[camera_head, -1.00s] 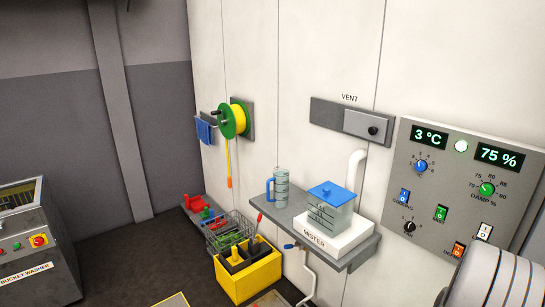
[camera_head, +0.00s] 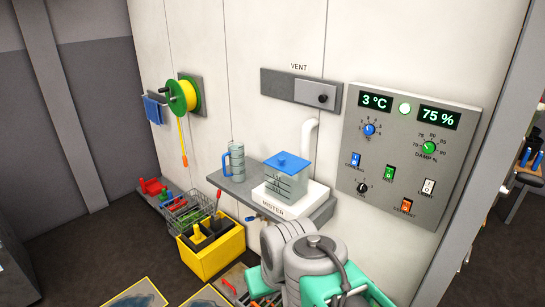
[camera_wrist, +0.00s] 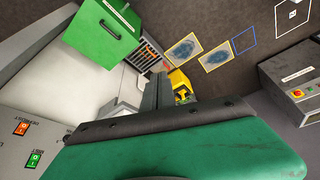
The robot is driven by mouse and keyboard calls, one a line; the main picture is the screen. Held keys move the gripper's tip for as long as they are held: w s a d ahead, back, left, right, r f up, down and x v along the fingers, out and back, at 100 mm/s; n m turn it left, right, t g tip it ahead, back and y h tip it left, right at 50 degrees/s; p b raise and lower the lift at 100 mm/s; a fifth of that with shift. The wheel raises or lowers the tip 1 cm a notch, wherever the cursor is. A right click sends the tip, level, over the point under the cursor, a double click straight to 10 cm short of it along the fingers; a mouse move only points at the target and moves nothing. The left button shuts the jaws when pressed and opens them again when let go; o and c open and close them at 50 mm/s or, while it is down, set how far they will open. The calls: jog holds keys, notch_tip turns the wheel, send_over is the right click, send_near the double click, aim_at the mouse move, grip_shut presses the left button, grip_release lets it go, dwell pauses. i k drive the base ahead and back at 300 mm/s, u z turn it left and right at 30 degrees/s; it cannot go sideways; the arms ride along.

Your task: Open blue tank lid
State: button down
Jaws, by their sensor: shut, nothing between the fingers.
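The tank stands on the white mister base (camera_head: 300,199) on a wall shelf. My gripper (camera_wrist: 165,125) fills the lower part of the wrist view as a teal body with a dark edge; it is shut and empty. In the head view my grey and teal arm is at the bottom, in front of and below the shelf, apart from the lid. The lid cannot be made out in the wrist view.
A clear jug with a blue handle (camera_head: 236,160) stands left of the tank on the grey shelf (camera_head: 233,186). A control panel (camera_head: 405,160) is on the wall to the right, and a vent plate (camera_head: 280,87) above. A yellow crate (camera_head: 224,254) stands lower left.

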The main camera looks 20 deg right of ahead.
aim_at(287, 159)
jog(key=z, duration=0.1)
jog(key=k, duration=0.4)
jog(key=u, duration=0.95)
jog(key=i, duration=0.95)
jog(key=z, duration=0.1)
